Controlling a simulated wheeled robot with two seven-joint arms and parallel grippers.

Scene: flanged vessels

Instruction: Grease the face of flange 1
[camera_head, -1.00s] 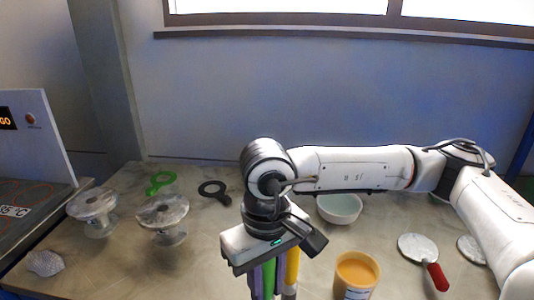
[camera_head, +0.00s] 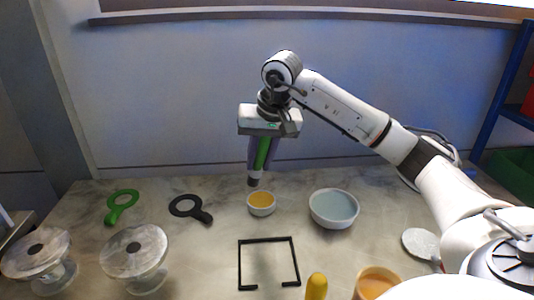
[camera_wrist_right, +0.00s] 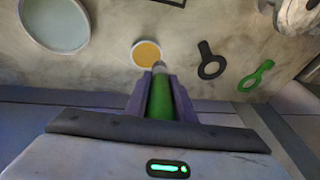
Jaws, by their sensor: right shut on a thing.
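My right gripper (camera_head: 261,158) points down with its purple fingers shut on a green-handled tool (camera_head: 262,152). The tool's grey tip is beside or above the rim of a small white bowl of yellow grease (camera_head: 261,202); I cannot tell if they touch. In the right wrist view the green handle (camera_wrist_right: 160,100) lies between the fingers, its tip near the bowl (camera_wrist_right: 146,53). Two clear flanged vessels stand at the left, one at the far left (camera_head: 38,252) and one beside it (camera_head: 135,252). I cannot tell which carries flange 1. My left gripper is not in view.
A green ring clamp (camera_head: 121,204) and a black one (camera_head: 190,207) lie behind the vessels. A larger pale bowl (camera_head: 334,208) stands right of the grease. In front are a black square outline (camera_head: 268,240), a yellow handle (camera_head: 316,287) and an orange-filled tub (camera_head: 378,281).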

